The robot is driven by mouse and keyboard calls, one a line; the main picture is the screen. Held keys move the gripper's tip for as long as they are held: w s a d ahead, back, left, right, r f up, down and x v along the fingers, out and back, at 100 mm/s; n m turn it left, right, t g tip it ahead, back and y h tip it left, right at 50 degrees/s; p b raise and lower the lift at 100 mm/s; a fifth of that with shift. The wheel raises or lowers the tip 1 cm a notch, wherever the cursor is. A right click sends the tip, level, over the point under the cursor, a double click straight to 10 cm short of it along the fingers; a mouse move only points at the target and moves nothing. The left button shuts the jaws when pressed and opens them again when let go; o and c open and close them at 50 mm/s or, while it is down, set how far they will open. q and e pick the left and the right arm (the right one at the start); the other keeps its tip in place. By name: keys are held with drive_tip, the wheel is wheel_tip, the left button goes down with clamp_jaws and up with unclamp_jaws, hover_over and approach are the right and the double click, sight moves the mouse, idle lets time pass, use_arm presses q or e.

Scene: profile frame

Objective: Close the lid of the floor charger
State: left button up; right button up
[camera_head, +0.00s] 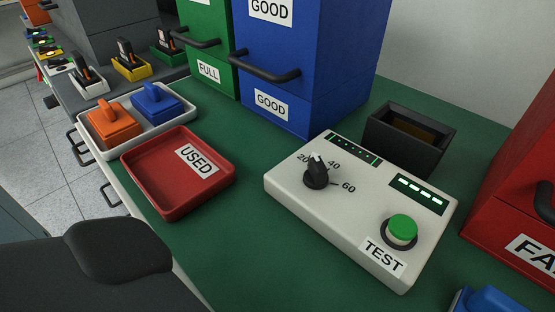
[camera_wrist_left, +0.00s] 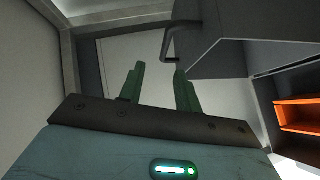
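I cannot make out a floor charger or its lid with certainty in either view. In the left wrist view my left gripper (camera_wrist_left: 158,69) has its two green fingers apart with nothing between them. Beyond its fingertips is a dark grey bar handle (camera_wrist_left: 168,42), close to a grey box-like body (camera_wrist_left: 245,50). I cannot tell whether this belongs to the charger. My left gripper does not show in the head view, and my right gripper is in neither view.
A green-topped bench holds a red USED tray (camera_head: 165,206), a white TEST box (camera_head: 285,184), a dark open bin (camera_head: 405,147), and blue (camera_head: 310,60) and green (camera_head: 212,75) cabinets. An orange-lined compartment (camera_wrist_left: 298,115) is at the right of the wrist view. Tiled floor (camera_head: 28,135) shows at left.

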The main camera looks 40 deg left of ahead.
use_arm(q)
drive_tip(key=shift+w+a+f+n, duration=0.1)
drive_tip(key=shift+w+f+n, duration=0.3)
drive_tip(key=shift+w+f, duration=0.15)
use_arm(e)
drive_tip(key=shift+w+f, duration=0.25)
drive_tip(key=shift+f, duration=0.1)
use_arm(q)
drive_tip(key=b+x, duration=0.3)
drive_tip(key=x, duration=0.3)
drive_tip(key=shift+a+f, duration=0.1)
drive_tip(key=shift+f, duration=0.1)
drive_tip(key=shift+w+a+f, duration=0.1)
drive_tip(key=shift+w+a, duration=0.3)
drive_tip(key=shift+w, duration=0.1)
clamp_jaws()
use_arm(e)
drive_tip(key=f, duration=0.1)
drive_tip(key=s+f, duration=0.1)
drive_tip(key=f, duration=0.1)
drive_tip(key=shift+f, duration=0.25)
